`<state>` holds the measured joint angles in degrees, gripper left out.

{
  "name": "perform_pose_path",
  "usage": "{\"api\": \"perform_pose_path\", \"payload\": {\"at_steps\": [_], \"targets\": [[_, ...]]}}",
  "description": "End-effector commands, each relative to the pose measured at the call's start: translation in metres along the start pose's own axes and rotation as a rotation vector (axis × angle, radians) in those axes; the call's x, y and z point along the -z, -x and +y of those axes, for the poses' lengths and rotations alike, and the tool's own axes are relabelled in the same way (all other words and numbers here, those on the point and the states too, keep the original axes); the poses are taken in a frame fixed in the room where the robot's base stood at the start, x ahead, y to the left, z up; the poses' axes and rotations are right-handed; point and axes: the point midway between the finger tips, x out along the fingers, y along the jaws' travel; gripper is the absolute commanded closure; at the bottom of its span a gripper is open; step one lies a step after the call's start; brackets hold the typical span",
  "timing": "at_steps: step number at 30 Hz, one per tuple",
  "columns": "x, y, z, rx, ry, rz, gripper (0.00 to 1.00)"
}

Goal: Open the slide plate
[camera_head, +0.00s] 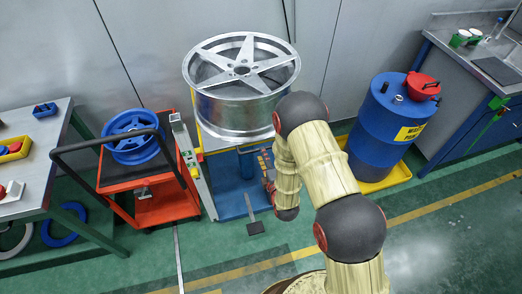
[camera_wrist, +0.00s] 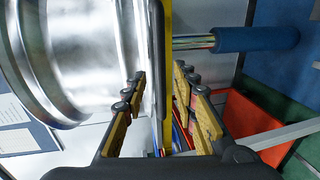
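In the wrist view my gripper (camera_wrist: 162,85) is open, its two yellow-and-black fingers apart. A narrow upright plate (camera_wrist: 166,45) with a yellow edge runs between the fingers, seen almost edge-on, with a dark bar (camera_wrist: 157,50) along its left side. I see no clear grip on either; contact is hard to tell. I cannot tell for certain that this is the slide plate. A large silver wheel rim (camera_wrist: 90,60) is left of the fingers. In the head view the rim (camera_head: 241,105) sits on a blue machine (camera_head: 228,190); my arm hides the fingers there.
A red cart (camera_head: 165,208) with a blue wheel (camera_head: 133,140) stands left of the machine. A blue drum (camera_head: 385,125) stands in a yellow tray (camera_head: 392,178) at the right. A workbench (camera_head: 45,150) is at far left. Green floor is open in front.

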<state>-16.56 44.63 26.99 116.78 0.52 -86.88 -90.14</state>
Motion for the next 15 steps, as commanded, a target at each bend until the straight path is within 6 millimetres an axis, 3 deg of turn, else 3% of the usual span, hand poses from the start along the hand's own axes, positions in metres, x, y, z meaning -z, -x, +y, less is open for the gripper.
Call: {"api": "perform_pose_path", "payload": {"at_steps": [6, 15], "targets": [[0.000, -0.033, -0.002, 0.000, -0.001, 0.000, 0.72], [0.000, -0.050, -0.001, 0.002, -0.002, 0.000, 0.72]]}}
